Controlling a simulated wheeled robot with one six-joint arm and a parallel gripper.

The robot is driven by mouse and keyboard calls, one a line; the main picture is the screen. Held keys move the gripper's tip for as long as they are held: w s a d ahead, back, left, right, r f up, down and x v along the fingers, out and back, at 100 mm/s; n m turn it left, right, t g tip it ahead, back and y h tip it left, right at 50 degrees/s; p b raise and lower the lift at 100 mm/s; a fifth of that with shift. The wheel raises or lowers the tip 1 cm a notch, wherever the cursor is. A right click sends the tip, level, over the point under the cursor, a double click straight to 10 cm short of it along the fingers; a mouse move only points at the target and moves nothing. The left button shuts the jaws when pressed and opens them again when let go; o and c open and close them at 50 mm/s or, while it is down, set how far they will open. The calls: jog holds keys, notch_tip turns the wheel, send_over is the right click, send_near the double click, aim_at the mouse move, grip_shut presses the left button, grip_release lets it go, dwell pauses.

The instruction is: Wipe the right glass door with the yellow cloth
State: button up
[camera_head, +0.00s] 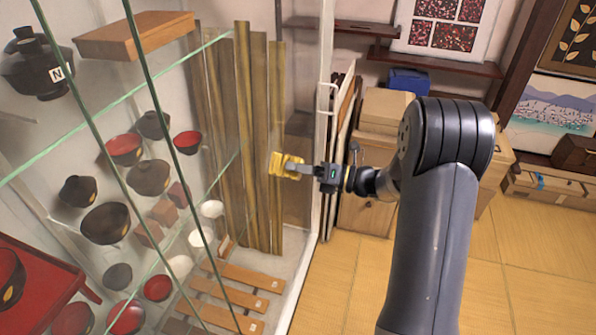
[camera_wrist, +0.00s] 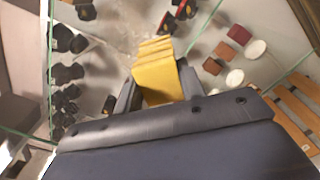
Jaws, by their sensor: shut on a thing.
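My gripper (camera_head: 303,169) is shut on the yellow cloth (camera_head: 283,164), in front of the right part of a glass display cabinet in the head view. In the wrist view the folded yellow cloth (camera_wrist: 157,72) sticks out beyond the fingers of my gripper (camera_wrist: 160,92). The right glass door (camera_head: 217,130) is clear, with bowls and wooden boards showing through it. I cannot tell whether the cloth touches the glass.
Behind the glass are dark and red bowls (camera_head: 105,223), upright wooden planks (camera_head: 258,140) and low slatted boards (camera_head: 232,297). Wooden boxes (camera_head: 385,110) stand right of the cabinet. Tatami floor (camera_head: 530,260) is clear at lower right.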

aim_at(299, 160)
jog(key=shift+w+d+r+p, duration=0.95)
jog(key=shift+w+d+p, duration=0.6)
jog(key=shift+w, duration=1.7)
jog(key=shift+s+a+r+p, duration=0.3)
jog(key=shift+s+a+p, duration=0.45)
jog(key=shift+s, duration=1.35)
jog(key=shift+s+a+r+p, duration=0.35)
jog(key=shift+s+a, duration=0.8)
jog(key=shift+s, duration=0.95)
jog(key=shift+s+a+r+p, duration=0.3)
jog(key=shift+s+a+p, duration=0.45)
jog(key=shift+s, duration=1.35)
jog(key=shift+w+d, duration=2.45)
jog(key=shift+w, duration=3.85)
jog(key=shift+s+a+r, duration=0.3)
jog(key=shift+s+a, duration=0.15)
jog(key=shift+s, duration=0.6)
jog(key=shift+s+a+r, duration=0.25)
jog(key=shift+s+a, duration=0.25)
jog(key=shift+s, duration=0.6)
jog(key=shift+s+a+r, duration=0.3)
jog(key=shift+s+a, duration=0.15)
jog(key=shift+s, duration=0.6)
